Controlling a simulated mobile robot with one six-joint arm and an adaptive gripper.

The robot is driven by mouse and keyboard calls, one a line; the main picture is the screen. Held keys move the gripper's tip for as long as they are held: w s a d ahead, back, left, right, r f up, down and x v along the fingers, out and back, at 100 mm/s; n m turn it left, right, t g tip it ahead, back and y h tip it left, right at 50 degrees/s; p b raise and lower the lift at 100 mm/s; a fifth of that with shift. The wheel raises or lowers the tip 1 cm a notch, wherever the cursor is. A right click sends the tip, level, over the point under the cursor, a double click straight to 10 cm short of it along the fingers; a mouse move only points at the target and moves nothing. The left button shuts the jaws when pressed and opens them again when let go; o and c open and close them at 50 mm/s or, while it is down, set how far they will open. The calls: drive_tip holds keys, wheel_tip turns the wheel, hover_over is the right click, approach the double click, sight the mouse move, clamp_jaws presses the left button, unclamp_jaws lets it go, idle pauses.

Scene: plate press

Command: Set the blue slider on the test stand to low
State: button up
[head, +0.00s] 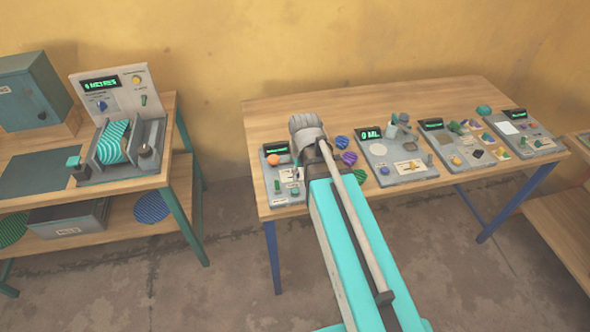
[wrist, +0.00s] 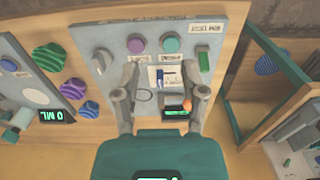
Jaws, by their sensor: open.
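The test stand is a grey panel on the wooden table. It shows at the table's left end in the head view (head: 291,195) and across the middle of the wrist view (wrist: 115,30). The blue slider (wrist: 162,77) sits on a small white scale plate on the panel; its markings are too small to read. My gripper (wrist: 161,70) is open and empty, with one finger on each side of the slider's plate. I cannot tell whether a finger touches the panel. In the head view my arm covers part of the stand and the slider cannot be made out.
Around the slider are a purple knob (wrist: 136,43), a teal knob (wrist: 170,43), a green switch (wrist: 204,60), a pale knob (wrist: 100,58) and an orange knob (wrist: 187,104). Striped discs (wrist: 48,57) and a panel reading ML (head: 385,160) stand beside it. Another bench (head: 165,185) is at left.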

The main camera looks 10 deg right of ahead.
drive_tip(key=w+r+p, duration=0.2)
drive_tip(key=w+r, duration=0.1)
drive_tip(key=w, duration=0.8)
drive_tip(key=shift+d, duration=0.35)
drive_tip(key=shift+f, duration=0.15)
wheel_tip(320, 180, down, 14)
drive_tip(key=b, duration=1.3)
drive_tip(key=shift+r+b, duration=0.2)
drive_tip(key=shift+b, duration=0.1)
clamp_jaws()
